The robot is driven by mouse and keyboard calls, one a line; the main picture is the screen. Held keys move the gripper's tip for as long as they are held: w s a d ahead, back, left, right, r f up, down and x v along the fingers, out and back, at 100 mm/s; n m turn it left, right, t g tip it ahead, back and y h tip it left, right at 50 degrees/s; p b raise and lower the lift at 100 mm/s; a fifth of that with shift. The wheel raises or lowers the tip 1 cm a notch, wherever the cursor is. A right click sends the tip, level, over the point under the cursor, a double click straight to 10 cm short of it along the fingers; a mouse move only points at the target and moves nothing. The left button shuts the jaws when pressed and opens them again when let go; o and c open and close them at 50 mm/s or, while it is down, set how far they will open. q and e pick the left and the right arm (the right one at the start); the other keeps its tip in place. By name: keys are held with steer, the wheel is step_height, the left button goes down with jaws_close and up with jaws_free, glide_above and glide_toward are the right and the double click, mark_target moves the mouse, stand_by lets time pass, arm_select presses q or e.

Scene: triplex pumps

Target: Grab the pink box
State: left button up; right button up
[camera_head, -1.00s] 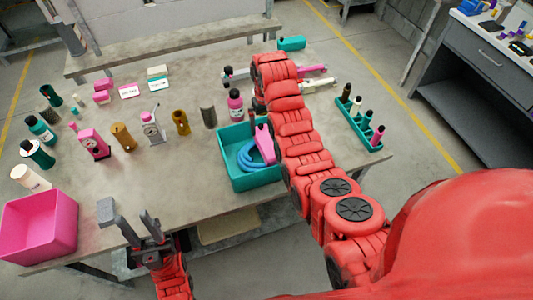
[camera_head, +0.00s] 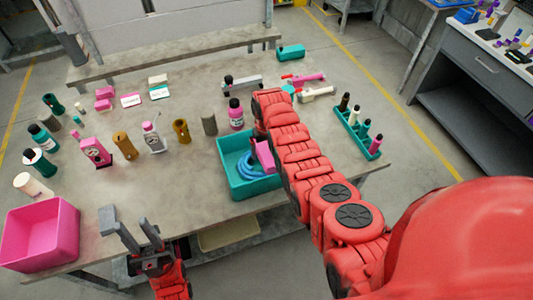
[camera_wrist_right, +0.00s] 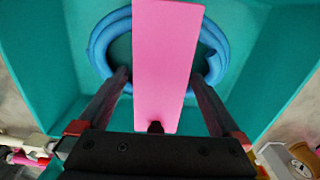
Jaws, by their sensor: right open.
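A pink box-like piece (camera_head: 266,157) stands in the teal bin (camera_head: 232,183) beside a coiled blue hose (camera_head: 247,166). In the right wrist view the pink piece (camera_wrist_right: 166,60) shows as a long flat face over the blue ring (camera_wrist_right: 97,45). My right gripper (camera_wrist_right: 158,76) is open, with one finger on each side of the pink piece; contact cannot be told. In the head view my right arm partly hides this gripper. A larger pink open bin (camera_head: 40,235) sits at the table's left front corner. My left gripper (camera_head: 128,222) is open and empty at the front edge.
Bottles and pump parts, including a pink gauge piece (camera_head: 95,152) and a brown cylinder (camera_head: 125,145), stand across the left and middle. A teal rack (camera_head: 357,132) holds several small bottles at right. The table's front middle is clear.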

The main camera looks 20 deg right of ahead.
steer(key=c, duration=1.5)
steer(key=shift+r, duration=0.1)
